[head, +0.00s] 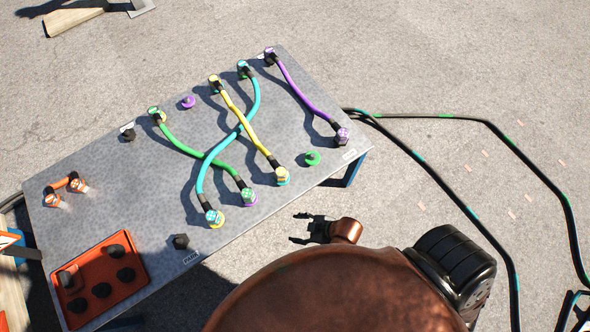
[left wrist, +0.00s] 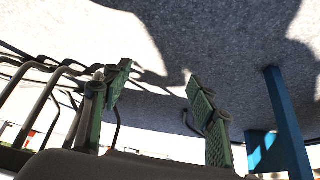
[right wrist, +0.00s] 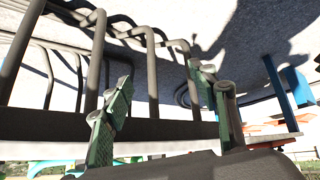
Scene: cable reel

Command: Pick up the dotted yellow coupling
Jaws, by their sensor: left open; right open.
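A yellow hose (head: 242,118) on the grey table has a yellow coupling at each end. One yellow coupling (head: 215,83) is at the far edge. The other yellow coupling (head: 281,175) is at the near edge, on a socket with a cyan ring. Markings are too small to tell which is dotted. My right gripper (head: 297,228) is open and empty, off the table's near edge, below and right of the near yellow coupling. The right wrist view shows its spread fingers (right wrist: 168,90). My left gripper (left wrist: 160,90) is open and empty in its wrist view; the head view does not show it.
A cyan hose (head: 216,160) crosses the yellow and green hoses (head: 190,145). A purple hose (head: 302,94) lies to the right. Purple (head: 188,102) and green (head: 312,158) rings, orange parts (head: 67,186) and a red tray (head: 100,278) share the table. Black cables (head: 440,180) lie on the ground.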

